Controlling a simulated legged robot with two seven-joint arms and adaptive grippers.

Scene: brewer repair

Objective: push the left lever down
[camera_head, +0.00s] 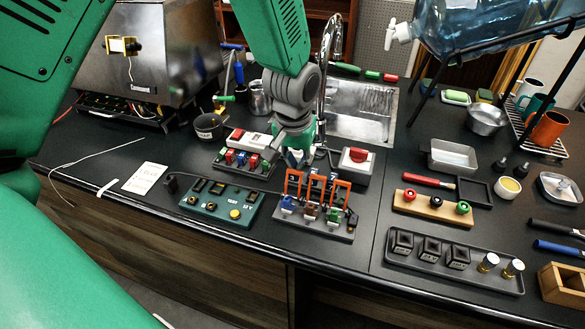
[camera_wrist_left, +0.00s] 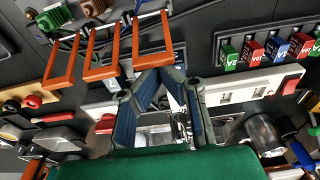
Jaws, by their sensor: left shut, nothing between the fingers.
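The lever board (camera_head: 320,231) stands near the front edge of the counter, carrying three orange loop-shaped levers. The left lever (camera_head: 293,181) stands up, like the other two; in the wrist view, which is turned around, it is the rightmost orange loop (camera_wrist_left: 167,42). My left gripper (camera_head: 301,152) comes down from above, just behind the levers, shut and empty. In the wrist view its fingertips (camera_wrist_left: 160,76) meet by the left lever's crossbar. I cannot tell whether they touch it. My right gripper is not in view.
A green button panel (camera_head: 217,202) lies left of the levers. A wooden block with knobs (camera_head: 431,206) stands right. A metal sink (camera_head: 362,112) lies behind.

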